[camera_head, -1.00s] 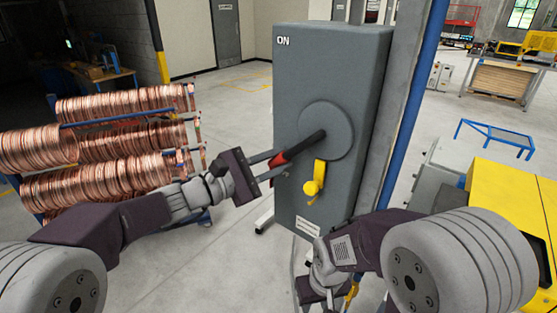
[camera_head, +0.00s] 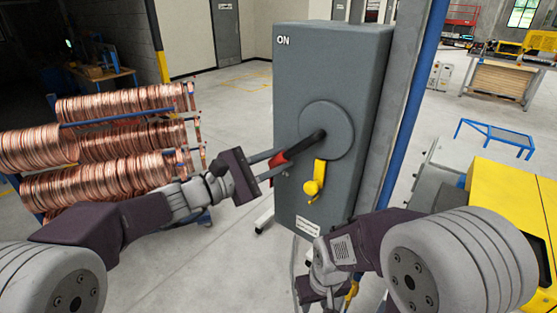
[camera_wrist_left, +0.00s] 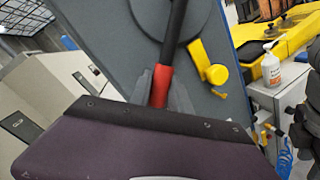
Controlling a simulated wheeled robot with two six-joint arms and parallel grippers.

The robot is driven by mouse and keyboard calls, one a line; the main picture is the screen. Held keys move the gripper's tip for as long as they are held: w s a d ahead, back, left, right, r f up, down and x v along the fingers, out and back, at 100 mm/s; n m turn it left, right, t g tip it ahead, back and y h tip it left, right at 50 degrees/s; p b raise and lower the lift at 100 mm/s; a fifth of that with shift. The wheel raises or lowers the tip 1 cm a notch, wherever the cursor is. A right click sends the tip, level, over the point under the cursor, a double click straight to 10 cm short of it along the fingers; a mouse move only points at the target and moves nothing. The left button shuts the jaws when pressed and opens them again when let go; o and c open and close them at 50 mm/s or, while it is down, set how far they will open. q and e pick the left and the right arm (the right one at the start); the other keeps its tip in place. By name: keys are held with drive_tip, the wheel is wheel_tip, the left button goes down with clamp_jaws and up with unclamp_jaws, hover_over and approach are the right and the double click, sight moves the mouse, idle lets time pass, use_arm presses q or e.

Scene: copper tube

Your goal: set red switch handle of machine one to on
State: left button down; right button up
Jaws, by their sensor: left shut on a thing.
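A grey switch box (camera_head: 352,70) marked ON at its top left corner stands in front of me. Its black lever with a red grip (camera_head: 283,158) slants down and to the left from the round hub (camera_head: 340,117). My left gripper (camera_head: 275,163) is shut on the red grip from the left. In the left wrist view the red grip (camera_wrist_left: 161,84) lies between the two fingers. A yellow latch piece (camera_head: 315,182) hangs below the hub. My right gripper (camera_head: 335,292) is low, below the box, and its fingers are not clear.
A rack of copper coils (camera_head: 120,140) stands at the left. A yellow machine (camera_head: 515,205) is at the right. A grey post with a blue pipe (camera_head: 420,80) runs beside the box. The floor left of the box is open.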

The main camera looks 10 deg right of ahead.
use_arm(q)
drive_tip(key=shift+r, duration=0.2)
idle(0.3)
drive_tip(key=shift+w+a+r+m+b, duration=0.45)
drive_tip(key=shift+r+m+b, duration=0.25)
drive_tip(key=shift+m, duration=0.2)
drive_tip(key=r+m, duration=0.1)
drive_tip(key=r, duration=0.1)
drive_tip(key=w+r+m+y, duration=0.1)
drive_tip(key=r+m, duration=0.1)
drive_tip(key=a+r+m+y, duration=0.1)
drive_tip(key=r+m, duration=0.1)
drive_tip(key=shift+w+a+r, duration=0.1)
drive_tip(key=shift+w, duration=0.3)
drive_tip(key=r+m, duration=0.1)
drive_tip(key=r, duration=0.1)
drive_tip(key=r+m+t+y, duration=0.1)
drive_tip(key=r+m, duration=0.1)
drive_tip(key=s+d+r+m+y+p, duration=0.1)
drive_tip(key=r+m, duration=0.1)
drive_tip(key=shift+s+d+r+m+t+p, duration=0.15)
drive_tip(key=shift+s+r+m+t+p, duration=0.1)
drive_tip(key=shift+r+m, duration=0.2)
drive_tip(key=shift+s+d+r+m+t+p, duration=0.1)
drive_tip(key=shift+s+r+m+t, duration=0.15)
drive_tip(key=shift+r+m, duration=0.2)
drive_tip(key=shift+s+d+r+m+y, duration=0.35)
drive_tip(key=shift+r+m+y, duration=0.15)
drive_tip(key=shift+m, duration=0.1)
drive_tip(key=shift+f, duration=0.1)
